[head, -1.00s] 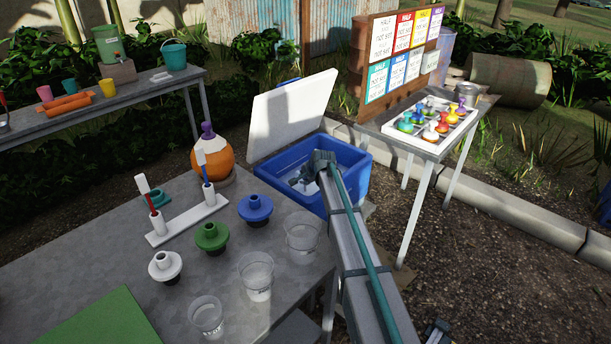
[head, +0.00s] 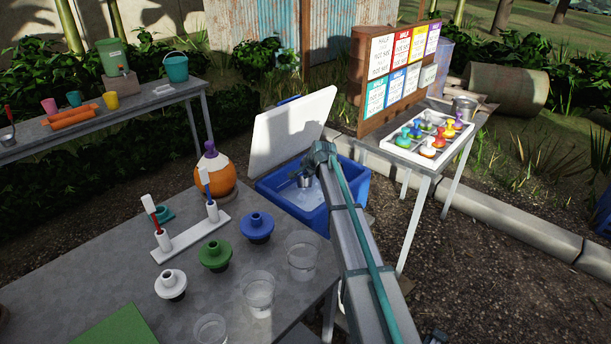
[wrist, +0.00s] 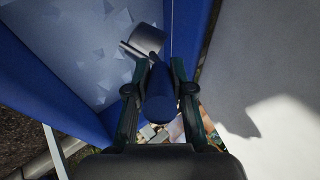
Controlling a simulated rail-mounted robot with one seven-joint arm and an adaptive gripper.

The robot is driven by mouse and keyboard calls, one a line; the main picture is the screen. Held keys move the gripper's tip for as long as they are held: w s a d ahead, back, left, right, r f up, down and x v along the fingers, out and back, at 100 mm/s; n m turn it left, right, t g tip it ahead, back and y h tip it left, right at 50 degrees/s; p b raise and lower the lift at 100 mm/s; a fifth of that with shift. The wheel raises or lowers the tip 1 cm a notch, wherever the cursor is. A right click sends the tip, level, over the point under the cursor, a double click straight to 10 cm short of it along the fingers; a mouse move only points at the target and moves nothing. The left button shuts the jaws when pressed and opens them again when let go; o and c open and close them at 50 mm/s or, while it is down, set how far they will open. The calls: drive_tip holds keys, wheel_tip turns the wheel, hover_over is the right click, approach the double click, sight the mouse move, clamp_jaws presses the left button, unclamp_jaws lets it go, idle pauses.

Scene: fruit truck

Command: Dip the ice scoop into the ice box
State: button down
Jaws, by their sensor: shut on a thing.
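The blue ice box (head: 330,213) stands open behind the grey table, with pale ice (head: 303,196) inside. In the wrist view the ice (wrist: 85,45) fills the upper left, beside the blue box wall (wrist: 190,30). My gripper (wrist: 160,72) is shut on the blue handle (wrist: 160,108) of the ice scoop. The scoop's metal head (wrist: 146,39) extends beyond the fingertips, over the ice near the wall. In the head view my gripper (head: 305,174) is at the box opening, and the small metal scoop head (head: 304,181) shows there. Whether it touches the ice cannot be told.
The white lid (head: 290,130) stands raised on the box's left side. The grey table (head: 120,265) in front holds clear cups, colored stoppers and an orange round bottle (head: 215,176). A side table with a white tray (head: 410,155) of colored bottles stands right of the box.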

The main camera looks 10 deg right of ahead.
wheel_tip(320, 180, up, 10)
drive_tip(key=p, duration=0.4)
drive_tip(key=shift+r, duration=0.1)
drive_tip(key=shift+s+r+t+b, duration=0.3)
drive_tip(key=shift+s+t+b, duration=0.4)
drive_tip(key=shift+b, duration=0.35)
drive_tip(key=s+r+n+t+b, duration=0.1)
drive_tip(key=s+r+t+b, duration=0.4)
drive_tip(key=r+b, duration=0.3)
drive_tip(key=shift+s+a+t+b, duration=0.2)
drive_tip(key=shift+t+b, duration=0.6)
drive_tip(key=shift+b, duration=0.75)
drive_tip(key=shift+w, duration=0.1)
